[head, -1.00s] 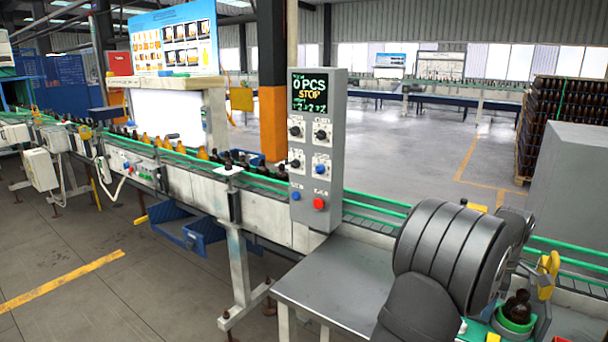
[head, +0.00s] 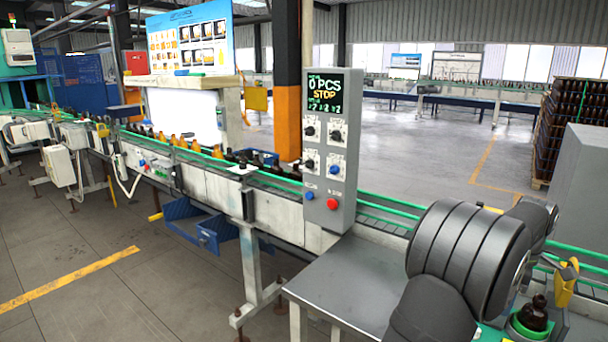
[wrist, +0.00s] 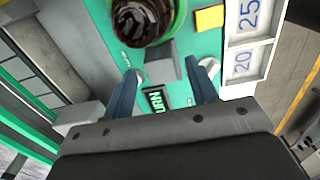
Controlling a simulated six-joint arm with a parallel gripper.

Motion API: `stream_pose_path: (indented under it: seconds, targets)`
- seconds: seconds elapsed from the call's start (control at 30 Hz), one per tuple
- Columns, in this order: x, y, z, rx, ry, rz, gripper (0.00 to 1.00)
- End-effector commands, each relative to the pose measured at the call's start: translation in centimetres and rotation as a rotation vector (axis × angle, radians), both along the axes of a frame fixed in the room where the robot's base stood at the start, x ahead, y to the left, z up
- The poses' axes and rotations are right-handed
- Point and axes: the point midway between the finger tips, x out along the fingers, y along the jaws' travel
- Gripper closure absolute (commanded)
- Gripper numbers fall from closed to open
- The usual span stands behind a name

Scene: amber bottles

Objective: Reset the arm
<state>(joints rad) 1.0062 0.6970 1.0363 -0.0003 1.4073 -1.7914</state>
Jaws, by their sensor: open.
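My arm (head: 462,255) fills the lower right of the head view, beside the conveyor. My gripper (wrist: 165,90) shows in the wrist view with two blue fingers apart and nothing between them. A dark amber bottle (wrist: 142,12) stands just beyond the fingertips, cut off by the top edge of the wrist view. The same spot in the head view has a dark bottle (head: 533,312) in a green round holder (head: 522,331). The gripper's fingers are hidden in the head view.
A grey control box (head: 331,150) reads "0 PCS STOP". A metal table (head: 345,285) stands in front of it. The conveyor with green rails (head: 380,212) runs behind, carrying several bottles at left. A yellow part (head: 565,284) stands near the holder. Numbered white plates (wrist: 248,50) lie right of the gripper.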

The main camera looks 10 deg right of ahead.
Motion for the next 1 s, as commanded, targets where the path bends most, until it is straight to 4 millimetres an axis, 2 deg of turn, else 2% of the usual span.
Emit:
stream_pose_path:
  seconds: [0.3, 0.67, 0.7, 1.0]
  targets:
    - [0.0, -0.1, 6.5, -0.003, -0.001, -0.001, 0.47]
    - [-0.1, -0.1, 12.8, -0.003, 0.000, -0.001, 0.47]
    - [-0.1, 0.0, 11.5, 0.003, 0.003, -0.001, 0.47]
    - [-0.1, 0.1, 5.9, 0.004, 0.002, 0.000, 0.47]
